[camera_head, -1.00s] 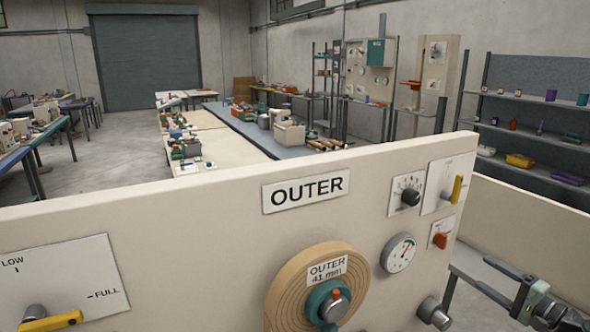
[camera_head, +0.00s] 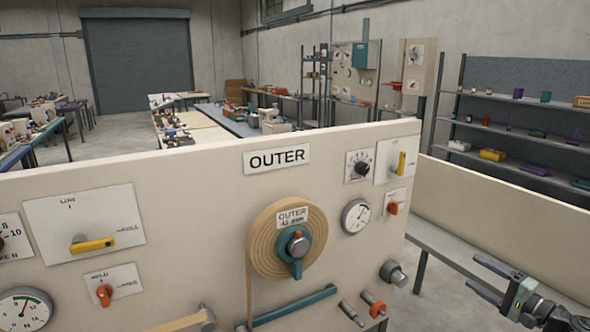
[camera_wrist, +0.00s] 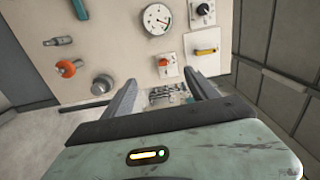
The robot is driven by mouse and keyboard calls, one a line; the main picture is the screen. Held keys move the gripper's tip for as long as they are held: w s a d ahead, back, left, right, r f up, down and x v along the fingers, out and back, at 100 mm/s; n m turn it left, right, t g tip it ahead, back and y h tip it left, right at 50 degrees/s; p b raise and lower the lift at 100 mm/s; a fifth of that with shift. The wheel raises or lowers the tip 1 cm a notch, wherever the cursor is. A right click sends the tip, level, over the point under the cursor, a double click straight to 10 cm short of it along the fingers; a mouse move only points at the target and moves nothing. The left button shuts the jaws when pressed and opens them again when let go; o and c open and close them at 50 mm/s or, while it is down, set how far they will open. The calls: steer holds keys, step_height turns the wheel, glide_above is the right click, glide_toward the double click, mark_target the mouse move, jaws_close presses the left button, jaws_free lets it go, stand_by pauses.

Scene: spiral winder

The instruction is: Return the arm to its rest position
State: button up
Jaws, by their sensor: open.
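My gripper (camera_head: 482,274) is at the lower right of the head view, to the right of the winder panel and apart from it. In the wrist view its two fingers (camera_wrist: 164,88) are spread with nothing between them. My arm runs off the bottom right corner of the head view. The cream winder panel (camera_head: 190,200) carries an OUTER label (camera_head: 277,158), a wound spool (camera_head: 262,240) with a teal knob, and a round gauge (camera_head: 356,215). The gauge also shows in the wrist view (camera_wrist: 157,19).
A low cream wall (camera_head: 490,215) runs behind my gripper. An orange knob (camera_wrist: 67,68) and a grey knob (camera_wrist: 102,84) stick out from the panel. Shelves (camera_head: 520,130) stand at the back right. Workbenches (camera_head: 200,128) stand far behind the panel.

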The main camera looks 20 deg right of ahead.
steer(key=w+a+f+n+g+y, duration=0.25)
steer(key=w+a+f+g, duration=0.3)
steer(key=a, duration=0.55)
steer(key=w+a+f+n+g+y, duration=0.1)
steer(key=w+a+f+n+g, duration=0.3)
steer(key=w+a+f, duration=0.55)
steer(key=s+a+f+n+g+h, duration=0.1)
steer(key=a+f+n+g+h, duration=0.1)
steer(key=a, duration=0.7)
steer(key=s+a+f+n+g+h+p, duration=0.1)
steer(key=s+a+f+n+g+h, duration=0.1)
steer(key=a, duration=0.7)
steer(key=s+a+f+n+g+h+p, duration=0.1)
steer(key=a+n+g+h, duration=0.3)
steer(key=a, duration=0.5)
steer(key=shift+s+f, duration=0.35)
steer(key=shift+f, duration=0.55)
